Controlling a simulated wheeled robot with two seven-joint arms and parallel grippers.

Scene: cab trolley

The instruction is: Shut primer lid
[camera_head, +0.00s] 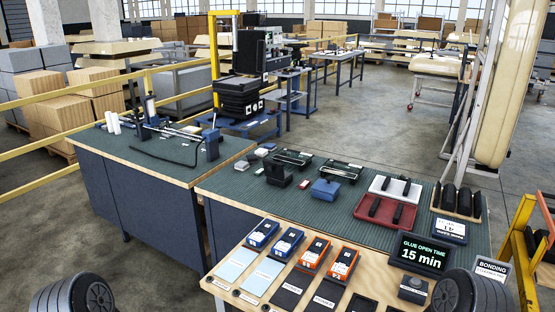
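No lid labelled as the primer lid can be made out for certain. A small blue container (325,190) with a knob on top stands on the ribbed green mat at mid-bench. A dark box (278,174) with a raised back part is behind it to the left; whether that part is a lid is unclear. Two blue packs (263,233) and two orange packs (314,253) stand on the wooden board in front; their small print is unreadable. Neither gripper shows. Only rounded dark parts, probably of my arms, show at the bottom left and bottom right corners.
Light blue and black cards lie before the packs. A dark display (421,254) reads "GLUE OPEN TIME 15 min". White (395,188) and red (384,213) trays and a rack of black rollers (457,201) stand right. A second bench (160,155) is at left. Open floor lies beyond.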

